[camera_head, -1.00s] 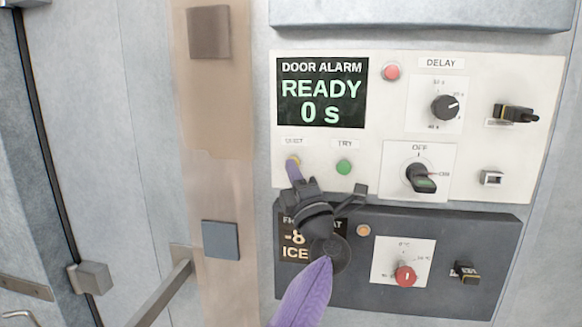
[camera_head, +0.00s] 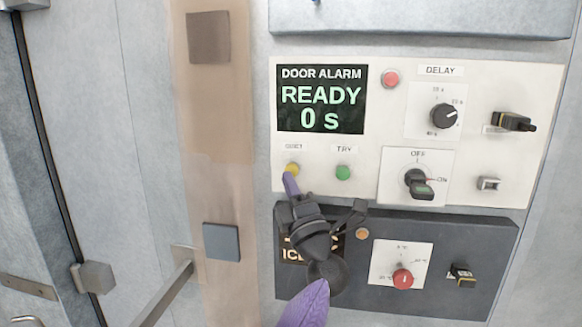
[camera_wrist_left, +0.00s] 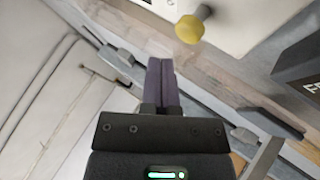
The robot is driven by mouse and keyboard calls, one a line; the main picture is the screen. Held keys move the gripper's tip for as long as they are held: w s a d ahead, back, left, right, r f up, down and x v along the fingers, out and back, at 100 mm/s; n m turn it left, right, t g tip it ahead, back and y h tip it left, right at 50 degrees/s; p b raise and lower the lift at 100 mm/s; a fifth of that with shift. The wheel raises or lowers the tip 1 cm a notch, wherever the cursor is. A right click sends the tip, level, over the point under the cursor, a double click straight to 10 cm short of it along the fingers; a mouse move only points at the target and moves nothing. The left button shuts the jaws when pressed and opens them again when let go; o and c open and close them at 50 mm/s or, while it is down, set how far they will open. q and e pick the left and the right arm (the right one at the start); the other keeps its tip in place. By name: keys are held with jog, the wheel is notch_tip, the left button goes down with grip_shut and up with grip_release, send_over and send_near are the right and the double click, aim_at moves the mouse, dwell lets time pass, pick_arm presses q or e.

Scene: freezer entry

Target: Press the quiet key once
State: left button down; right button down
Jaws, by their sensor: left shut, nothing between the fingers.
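The quiet key is a yellow round button (camera_head: 292,169) at the lower left of the white door alarm panel (camera_head: 400,75). The small label above it is blurred. The alarm screen (camera_head: 321,99) reads READY, 0 s. My left gripper (camera_head: 288,178) is shut and empty, its purple fingertips just below the yellow button in the head view. In the left wrist view the yellow button (camera_wrist_left: 189,29) stands out from the panel, up and right of the shut fingertips (camera_wrist_left: 161,62), with a visible gap. My right gripper is not in view.
A green TRY button (camera_head: 343,173) sits right of the yellow one. A red lamp (camera_head: 391,79), delay knob (camera_head: 443,116) and OFF/ON switch (camera_head: 418,183) are farther right. A dark panel (camera_head: 440,235) with a red knob (camera_head: 402,278) lies below. A door handle (camera_head: 165,290) is at left.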

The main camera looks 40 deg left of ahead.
pick_arm(q)
jog(key=shift+s+d+p, duration=0.45)
jog(key=shift+s+p, duration=0.05)
jog(key=shift+s, duration=0.35)
jog(key=shift+s+d+p, duration=0.45)
jog(key=shift+s, duration=0.35)
